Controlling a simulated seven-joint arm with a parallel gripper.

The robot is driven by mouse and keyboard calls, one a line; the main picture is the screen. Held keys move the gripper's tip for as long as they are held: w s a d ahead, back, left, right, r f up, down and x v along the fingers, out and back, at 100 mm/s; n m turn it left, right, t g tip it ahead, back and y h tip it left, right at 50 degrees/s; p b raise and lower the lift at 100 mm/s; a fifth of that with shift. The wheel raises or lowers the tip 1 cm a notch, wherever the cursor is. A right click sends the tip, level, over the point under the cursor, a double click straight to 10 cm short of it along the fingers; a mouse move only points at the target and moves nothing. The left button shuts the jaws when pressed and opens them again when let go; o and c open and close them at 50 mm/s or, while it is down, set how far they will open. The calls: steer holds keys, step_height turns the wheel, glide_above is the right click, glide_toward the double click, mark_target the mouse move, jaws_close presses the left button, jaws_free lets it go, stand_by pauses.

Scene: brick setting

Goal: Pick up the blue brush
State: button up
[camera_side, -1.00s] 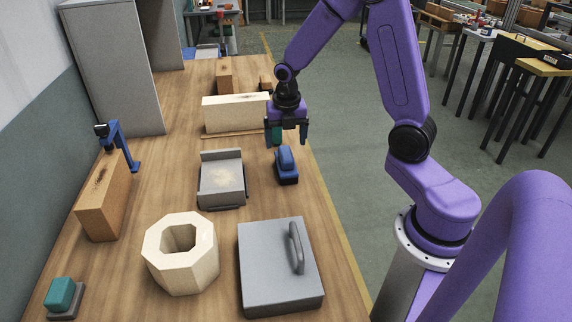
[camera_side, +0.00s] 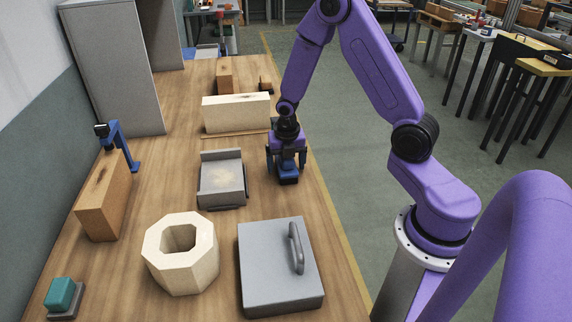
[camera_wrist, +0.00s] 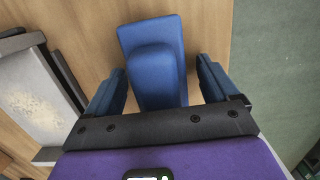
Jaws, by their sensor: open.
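The blue brush (camera_side: 288,178) lies on the wooden table near its right edge, partly hidden by my gripper in the side view. In the wrist view the blue brush (camera_wrist: 152,65) shows its raised narrower handle on a wider blue base. My gripper (camera_side: 287,173) is low over the brush and open. In the wrist view its two blue fingers (camera_wrist: 160,84) stand on either side of the brush, with a gap visible on each side.
A grey tray (camera_side: 206,190) with pale dust stands just left of the brush. A grey lidded box (camera_side: 262,267) and a cream octagonal ring (camera_side: 160,270) are nearer the camera. A long cream block (camera_side: 235,115) lies behind. The table's edge is close on the right.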

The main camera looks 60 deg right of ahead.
steer(key=c, duration=1.2)
steer(key=shift+o, duration=0.2)
steer(key=shift+r, duration=0.45)
step_height(320, 180, up, 2)
steer(key=shift+w+r, duration=0.1)
steer(key=s+a+r, duration=0.3)
steer(key=s+r, duration=0.7)
steer(key=s, duration=0.3)
steer(key=shift+s, duration=0.35)
